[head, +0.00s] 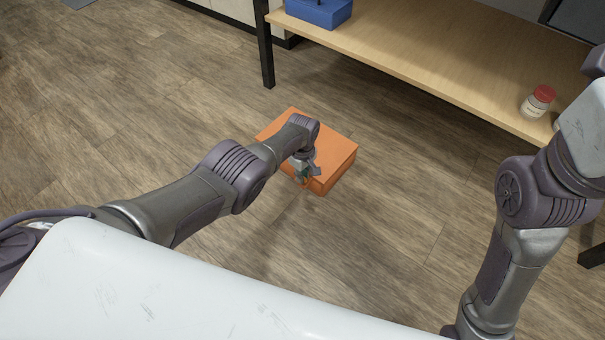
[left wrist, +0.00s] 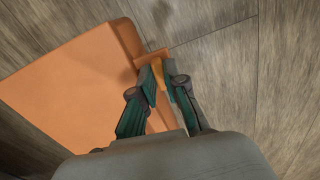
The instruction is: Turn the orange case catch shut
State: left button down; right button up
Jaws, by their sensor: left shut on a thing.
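The orange case (head: 335,155) lies on the wooden floor, in the middle of the head view. It also fills the left part of the left wrist view (left wrist: 70,90). My left gripper (head: 303,180) is at the near edge of the case. In the left wrist view its two fingers (left wrist: 168,85) are close together on the orange catch (left wrist: 157,62), which sticks out at the case's edge. The fingers hide part of the catch. Only my right arm shows, at the right of the head view; its gripper is out of view.
A wooden table (head: 430,70) with dark legs (head: 263,45) stands behind the case. A blue box (head: 320,12) and a white jar with a red lid (head: 538,102) are on it. The floor around the case is clear.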

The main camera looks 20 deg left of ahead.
pick_arm(q)
jog(key=shift+a+n, duration=0.1)
jog(key=shift+n, duration=0.4)
jog(key=c, duration=1.2)
grip_release()
jog(key=shift+r, duration=0.15)
jog(key=shift+w+r, duration=0.1)
jog(key=shift+r, duration=3.75)
